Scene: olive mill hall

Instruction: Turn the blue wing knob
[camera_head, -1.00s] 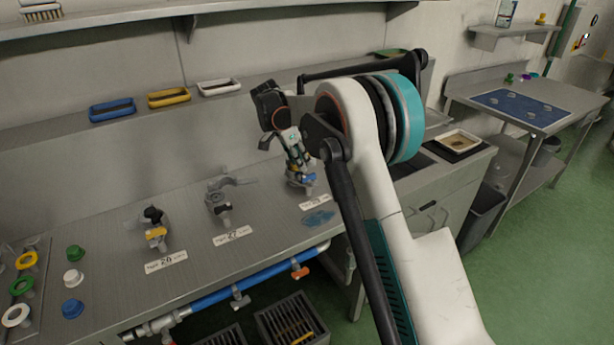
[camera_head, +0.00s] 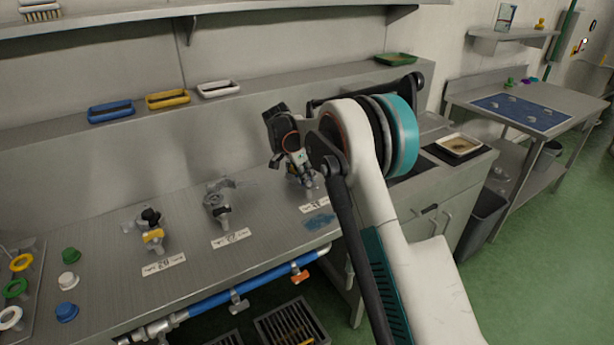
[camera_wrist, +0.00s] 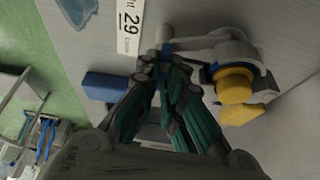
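A blue wing (camera_wrist: 105,88), which appears to be part of the blue wing knob, shows in the wrist view just left of my fingers. The rest of that knob is hidden behind them. My gripper (camera_wrist: 163,75) reaches over the fitting beside the label reading 29. Its teal and dark fingers are close together, and I cannot tell whether they touch or hold the knob. In the head view my gripper (camera_head: 303,178) is down at the rightmost fitting on the bench and hides most of it.
A yellow knob (camera_wrist: 235,88) on a grey valve body sits right of my fingers. Two more fittings stand left on the bench: a yellow-handled one (camera_head: 152,234) and a grey one (camera_head: 218,203). A blue pipe (camera_head: 215,297) runs below the front edge. Coloured trays line the shelf behind.

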